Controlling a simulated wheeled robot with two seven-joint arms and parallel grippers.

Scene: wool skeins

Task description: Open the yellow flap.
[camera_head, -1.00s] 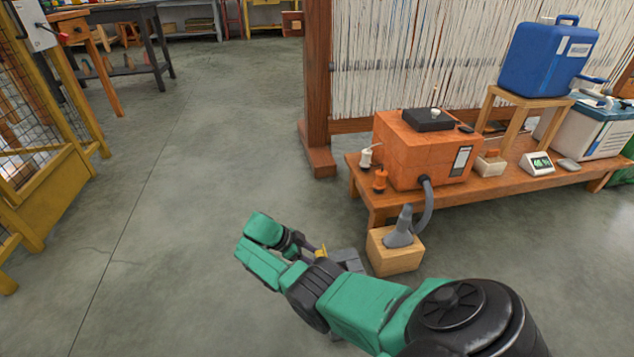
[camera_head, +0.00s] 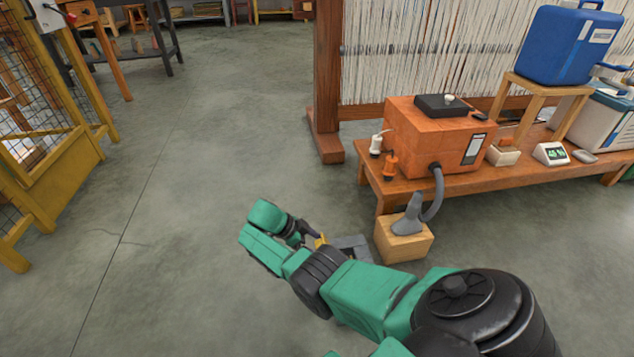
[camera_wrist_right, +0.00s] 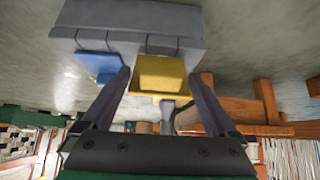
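A grey box (camera_wrist_right: 130,25) hangs at the top of the right wrist view, with a yellow flap (camera_wrist_right: 160,75) and a blue flap (camera_wrist_right: 100,66) at its edge. My right gripper (camera_wrist_right: 159,84) is open, its two dark fingers on either side of the yellow flap. I cannot tell whether they touch it. In the head view the grey box (camera_head: 350,247) is low on the floor side of the bench, mostly behind my right arm, with a small yellow bit (camera_head: 320,241) showing. My left gripper is not in view.
A wooden block (camera_head: 404,246) with a grey nozzle stands just right of the grey box. A low bench (camera_head: 520,175) carries an orange box (camera_head: 440,138) and a blue case (camera_head: 563,45). A yellow mesh cage (camera_head: 60,180) stands at left. The floor between is clear.

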